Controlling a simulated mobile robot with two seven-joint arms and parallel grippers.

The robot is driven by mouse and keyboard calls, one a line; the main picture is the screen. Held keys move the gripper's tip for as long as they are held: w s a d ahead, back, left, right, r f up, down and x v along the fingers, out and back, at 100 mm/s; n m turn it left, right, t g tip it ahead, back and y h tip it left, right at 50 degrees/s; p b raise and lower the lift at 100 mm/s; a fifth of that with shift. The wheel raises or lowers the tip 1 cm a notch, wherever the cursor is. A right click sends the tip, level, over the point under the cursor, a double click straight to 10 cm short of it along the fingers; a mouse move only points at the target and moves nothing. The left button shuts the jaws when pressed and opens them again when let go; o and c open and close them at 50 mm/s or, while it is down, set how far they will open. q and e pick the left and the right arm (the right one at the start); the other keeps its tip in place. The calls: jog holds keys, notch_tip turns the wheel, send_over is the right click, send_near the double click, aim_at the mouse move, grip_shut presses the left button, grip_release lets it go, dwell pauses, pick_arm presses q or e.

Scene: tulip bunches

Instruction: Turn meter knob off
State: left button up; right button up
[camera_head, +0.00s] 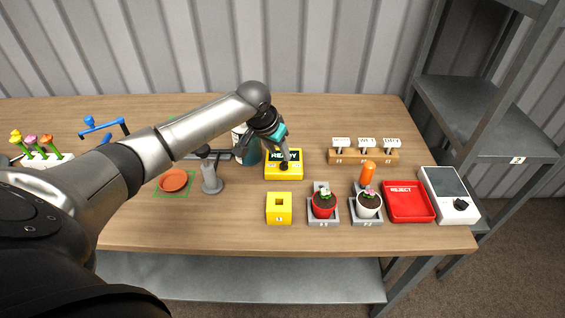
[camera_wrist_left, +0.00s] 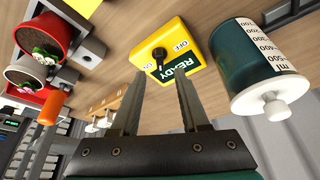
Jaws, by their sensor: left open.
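A yellow box (camera_head: 284,170) stands at the middle of the table, with a green READY panel. In the left wrist view the yellow box (camera_wrist_left: 193,38) shows a black knob (camera_wrist_left: 158,54) between the words ON and OFF. I cannot tell clearly which word the knob points to. My left gripper (camera_head: 284,156) is above this box, partly covering its top. In the left wrist view the gripper's (camera_wrist_left: 160,83) two fingers are apart and empty, with the knob ahead between their tips. Contact is not visible. My right gripper is not in view.
A teal bottle (camera_wrist_left: 255,65) stands close beside the box. A small yellow block (camera_head: 279,208) and two potted plants (camera_head: 323,206) stand in front and right. A red REJECT tray (camera_head: 408,202) and a white device (camera_head: 449,196) with a dark screen are at the far right.

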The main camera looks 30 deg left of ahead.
aim_at(284, 162)
pick_arm(q)
jog(key=shift+b+x, duration=0.7)
jog(key=shift+x, duration=1.9)
grip_shut()
